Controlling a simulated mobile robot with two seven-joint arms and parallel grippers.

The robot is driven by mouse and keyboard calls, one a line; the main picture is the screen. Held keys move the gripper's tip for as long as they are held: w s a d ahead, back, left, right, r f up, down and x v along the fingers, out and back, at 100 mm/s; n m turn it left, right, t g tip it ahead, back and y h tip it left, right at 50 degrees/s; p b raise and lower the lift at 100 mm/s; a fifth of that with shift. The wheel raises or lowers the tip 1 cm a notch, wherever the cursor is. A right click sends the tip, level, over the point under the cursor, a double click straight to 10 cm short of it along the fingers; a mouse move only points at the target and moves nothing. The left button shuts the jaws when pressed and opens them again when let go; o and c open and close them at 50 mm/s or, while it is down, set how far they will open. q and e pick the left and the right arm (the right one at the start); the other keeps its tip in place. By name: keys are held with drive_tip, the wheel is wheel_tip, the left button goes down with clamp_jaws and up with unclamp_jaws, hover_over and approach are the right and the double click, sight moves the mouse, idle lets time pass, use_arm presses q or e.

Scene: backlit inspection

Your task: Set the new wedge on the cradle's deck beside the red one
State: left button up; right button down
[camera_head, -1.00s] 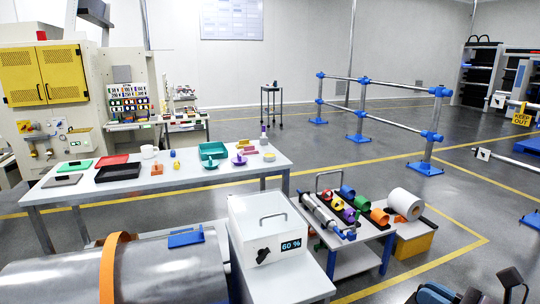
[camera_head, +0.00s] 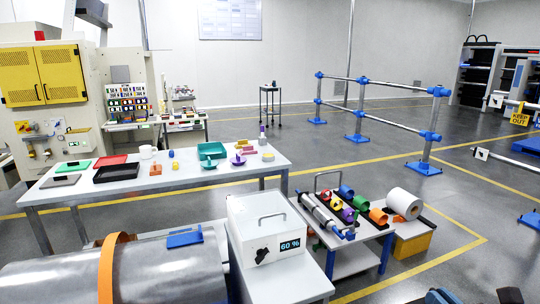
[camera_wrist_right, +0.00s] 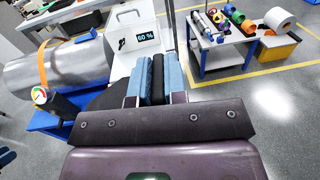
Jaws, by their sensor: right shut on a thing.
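My right gripper (camera_wrist_right: 153,78) has its two blue fingers closed around a dark, narrow piece, which I take as the new wedge (camera_wrist_right: 157,70). The dark finger pads make its shape hard to tell. In the head view only bits of the right gripper (camera_head: 440,297) show at the bottom edge. A blue base, which looks like the cradle (camera_wrist_right: 45,121), sits under the grey metal drum (camera_wrist_right: 70,65), left of and beyond the gripper in the right wrist view. The gripper is apart from it. I cannot make out the red wedge. My left gripper is not in view.
A round dial gauge (camera_wrist_right: 40,96) stands near the drum's end. A white box reading 60 % (camera_head: 262,222) stands beside the drum. A long table (camera_head: 220,175) with trays and a cart (camera_head: 352,262) with coloured rolls stand beyond. Grey floor lies open at right.

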drive_tip(key=f, duration=0.1)
drive_tip(key=d+f+h, duration=0.1)
drive_tip(key=f+m, duration=0.1)
drive_tip(key=shift+s+d+h, duration=0.15)
drive_tip(key=shift+d+h, duration=0.15)
drive_tip(key=shift+h, duration=0.1)
drive_tip(key=a, duration=0.4)
drive_tip(key=a+m+h, duration=0.1)
drive_tip(key=a, duration=0.3)
drive_tip(key=a+h, duration=0.1)
drive_tip(key=a, duration=0.3)
drive_tip(key=shift+w+f+m+t, duration=0.2)
drive_tip(key=shift+f+m+t, duration=0.1)
drive_tip(key=shift+f+m, duration=0.1)
drive_tip(key=shift+a+r+h, duration=0.2)
drive_tip(key=shift+a+h, duration=0.1)
drive_tip(key=shift+a, duration=0.25)
drive_tip(key=shift+d, duration=0.15)
drive_tip(key=shift+w, duration=0.1)
